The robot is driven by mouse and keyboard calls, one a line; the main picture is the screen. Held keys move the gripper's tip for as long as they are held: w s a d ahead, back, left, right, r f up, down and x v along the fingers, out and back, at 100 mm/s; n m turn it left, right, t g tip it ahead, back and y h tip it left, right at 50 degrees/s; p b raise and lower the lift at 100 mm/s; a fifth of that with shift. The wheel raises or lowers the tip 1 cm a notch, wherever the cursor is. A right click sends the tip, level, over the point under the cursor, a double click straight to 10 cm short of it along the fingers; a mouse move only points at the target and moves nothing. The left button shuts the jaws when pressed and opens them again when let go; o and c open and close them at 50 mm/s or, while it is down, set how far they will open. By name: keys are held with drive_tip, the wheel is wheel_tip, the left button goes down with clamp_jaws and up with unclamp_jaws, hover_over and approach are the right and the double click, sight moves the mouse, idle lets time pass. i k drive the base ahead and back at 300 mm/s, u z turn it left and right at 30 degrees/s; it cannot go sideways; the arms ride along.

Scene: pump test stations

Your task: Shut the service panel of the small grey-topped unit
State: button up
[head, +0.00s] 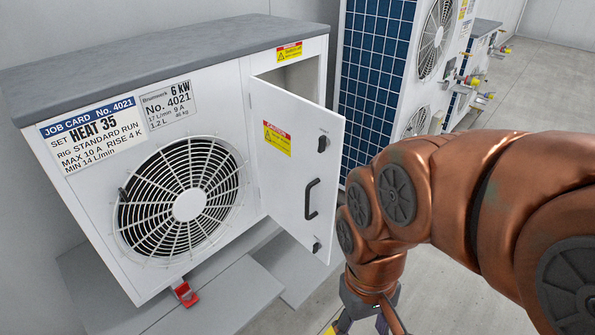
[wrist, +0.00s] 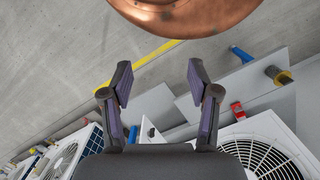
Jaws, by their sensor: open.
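The small grey-topped unit (head: 190,52) stands at the left in the head view, with a white front and a round fan grille. Its white service panel (head: 285,195) stands open, hinged at its left edge and swung outward from the recess (head: 297,75). The panel has a black handle (head: 313,198) and two dark latches. My gripper (head: 368,322) is low, to the right of the panel's lower edge, apart from it and partly cut off. In the wrist view my gripper (wrist: 159,85) has its two fingers wide apart and nothing between them. The unit's fan shows there at lower right.
A larger unit with a blue finned side (head: 375,75) and fans stands behind to the right, with pipe valves (head: 475,80) beyond. Grey plinth slabs and a red fitting (head: 185,293) lie below the small unit. Concrete floor is open at the right.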

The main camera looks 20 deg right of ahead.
sight(299, 187)
drive_tip(key=u, duration=0.55)
drive_tip(key=k, duration=1.3)
drive_tip(key=u, duration=0.45)
drive_tip(key=i, duration=0.9)
drive_tip(key=u, duration=0.5)
